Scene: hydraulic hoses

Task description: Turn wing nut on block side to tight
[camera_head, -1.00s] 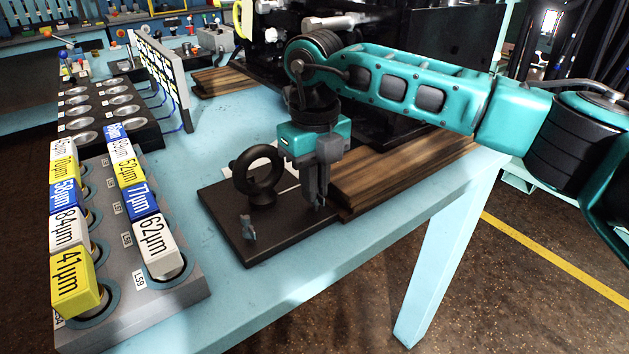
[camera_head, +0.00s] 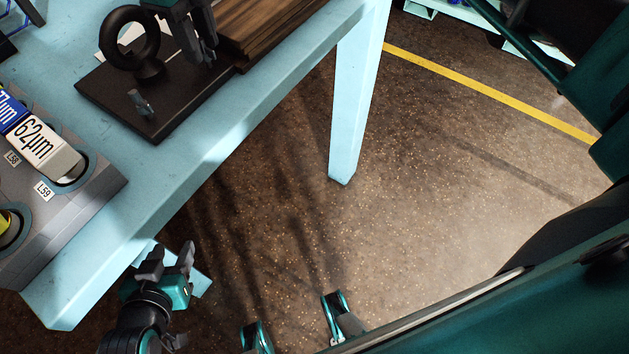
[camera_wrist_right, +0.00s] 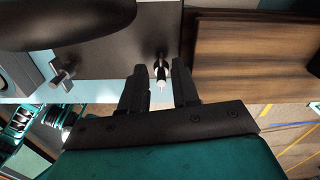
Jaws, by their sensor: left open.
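A small grey wing nut (camera_head: 140,103) stands near the front corner of a dark plate (camera_head: 105,88) on the table; it also shows at the left in the right wrist view (camera_wrist_right: 62,76). My right gripper (camera_head: 207,52) points down at the plate's right part. In the right wrist view its fingers (camera_wrist_right: 162,72) stand apart on either side of a small metal fitting (camera_wrist_right: 161,78) with a pale tip; whether they touch it is unclear. Its wings cannot be made out. My left gripper (camera_head: 170,258) is open and empty, low beside the table's front edge.
A black ring (camera_head: 130,40) stands on the plate behind the wing nut. Dark wooden boards (camera_head: 262,28) lie right of my right gripper. A grey rack with labelled blocks (camera_head: 75,205) stands at left. Floor is clear right of the table leg (camera_head: 352,110).

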